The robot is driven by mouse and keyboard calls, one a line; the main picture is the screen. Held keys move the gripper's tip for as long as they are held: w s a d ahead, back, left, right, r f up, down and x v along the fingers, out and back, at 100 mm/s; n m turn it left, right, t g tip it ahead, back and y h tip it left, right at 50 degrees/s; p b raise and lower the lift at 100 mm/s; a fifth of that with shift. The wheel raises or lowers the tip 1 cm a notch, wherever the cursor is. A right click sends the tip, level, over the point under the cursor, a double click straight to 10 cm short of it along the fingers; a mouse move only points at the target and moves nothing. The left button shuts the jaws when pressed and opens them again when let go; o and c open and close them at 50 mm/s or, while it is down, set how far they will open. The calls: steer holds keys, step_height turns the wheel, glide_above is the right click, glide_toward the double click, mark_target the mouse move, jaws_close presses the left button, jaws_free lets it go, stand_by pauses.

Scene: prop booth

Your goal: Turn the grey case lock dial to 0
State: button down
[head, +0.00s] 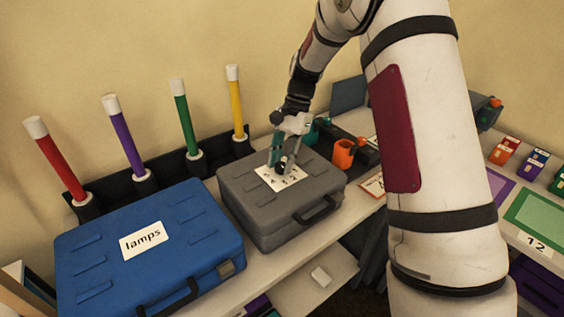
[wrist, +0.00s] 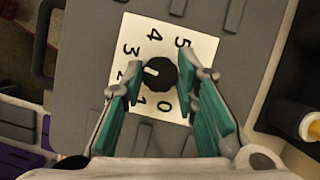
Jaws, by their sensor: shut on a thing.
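The grey case (head: 250,212) lies shut on the counter, with a white number card (head: 293,173) on its lid. In the wrist view the card (wrist: 203,47) carries the numbers 0 to 5 around a black dial (wrist: 160,77). The dial's white mark points left in that view, between 2 and 3 and nearer 2. My gripper (head: 281,160) points down over the card, and its teal fingers show in the wrist view (wrist: 166,76) on either side of the dial, shut on it. In the head view the fingers partly hide the dial.
A blue case (head: 190,245) labelled "lamps" lies left of the grey case. Red, purple, green and yellow rods stand behind, against the wall. An orange cup-like thing (head: 343,154) stands just right of the grey case. My arm covers much of the right.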

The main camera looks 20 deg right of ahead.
steer(key=n, duration=0.2)
steer(key=n+g+h+b, duration=0.1)
steer(key=n, duration=0.2)
steer(key=shift+w+a+n, duration=0.1)
steer(key=shift+w+n, duration=0.05)
steer(key=shift+n, duration=0.15)
steer(key=n+h, duration=0.1)
steer(key=n, duration=0.2)
steer(key=n+g+h, duration=0.1)
steer(key=n, duration=0.2)
steer(key=shift+a+h+b, duration=0.15)
steer(key=shift+h+b, duration=0.15)
steer(key=shift+h, duration=0.1)
steer(key=n+h, duration=0.1)
steer(key=n, duration=0.2)
steer(key=n+h, duration=0.1)
steer(key=n, duration=0.2)
steer(key=shift+a+n+t+p, duration=0.15)
steer(key=shift+n+t+p, duration=0.15)
steer(key=shift+p, duration=0.05)
steer(key=n+t, duration=0.1)
steer(key=n, duration=0.1)
steer(key=n+h+p, duration=0.1)
steer(key=n, duration=0.2)
steer(key=shift+s+a+n+t+h, duration=0.1)
steer(key=shift+s+n+t+h, duration=0.1)
steer(key=shift+n+t+h, duration=0.15)
steer(key=c, duration=1.3)
jaws_free()
